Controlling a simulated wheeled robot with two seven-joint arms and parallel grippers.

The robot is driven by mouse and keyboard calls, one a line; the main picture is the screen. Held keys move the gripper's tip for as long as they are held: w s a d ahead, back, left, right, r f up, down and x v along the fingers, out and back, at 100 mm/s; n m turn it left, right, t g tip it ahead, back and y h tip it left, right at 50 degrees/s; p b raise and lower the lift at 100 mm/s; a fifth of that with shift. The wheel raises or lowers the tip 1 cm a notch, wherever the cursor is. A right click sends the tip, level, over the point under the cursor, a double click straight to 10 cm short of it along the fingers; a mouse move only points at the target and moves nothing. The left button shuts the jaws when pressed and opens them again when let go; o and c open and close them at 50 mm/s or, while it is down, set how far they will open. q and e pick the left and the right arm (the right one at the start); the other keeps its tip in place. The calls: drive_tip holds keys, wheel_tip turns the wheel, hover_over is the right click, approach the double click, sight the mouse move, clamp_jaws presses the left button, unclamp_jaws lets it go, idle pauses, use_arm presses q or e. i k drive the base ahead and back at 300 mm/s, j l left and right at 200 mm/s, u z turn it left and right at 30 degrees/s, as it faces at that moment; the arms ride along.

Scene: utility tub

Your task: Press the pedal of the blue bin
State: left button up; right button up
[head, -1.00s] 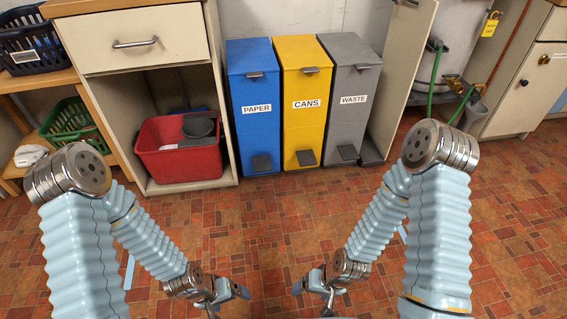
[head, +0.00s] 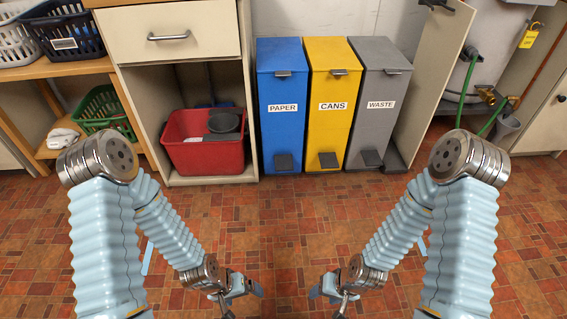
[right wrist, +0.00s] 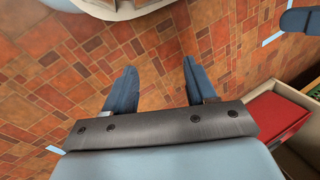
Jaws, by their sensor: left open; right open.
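The blue bin (head: 281,120), labelled PAPER, stands upright against the back wall in the head view, with a dark lid handle. Its dark grey pedal (head: 284,162) sticks out at the foot of its front. My left gripper (head: 246,292) hangs low at the bottom of the head view, open and well short of the bin. My right gripper (head: 327,292) is also low and apart from the bins. The right wrist view shows its two fingers (right wrist: 155,92) spread, with only floor between them.
A yellow CANS bin (head: 331,115) and a grey WASTE bin (head: 377,115) stand right of the blue one. An open cabinet with a red tub (head: 205,157) is on its left. An open door panel (head: 428,90) stands at the right. Tiled floor before the bins is clear.

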sight(282, 162)
drive_tip(key=i+j+u, duration=0.3)
drive_tip(key=i, duration=0.3)
drive_tip(key=i+j+u, duration=0.1)
drive_tip(key=i+u, duration=0.2)
drive_tip(key=i, duration=0.35)
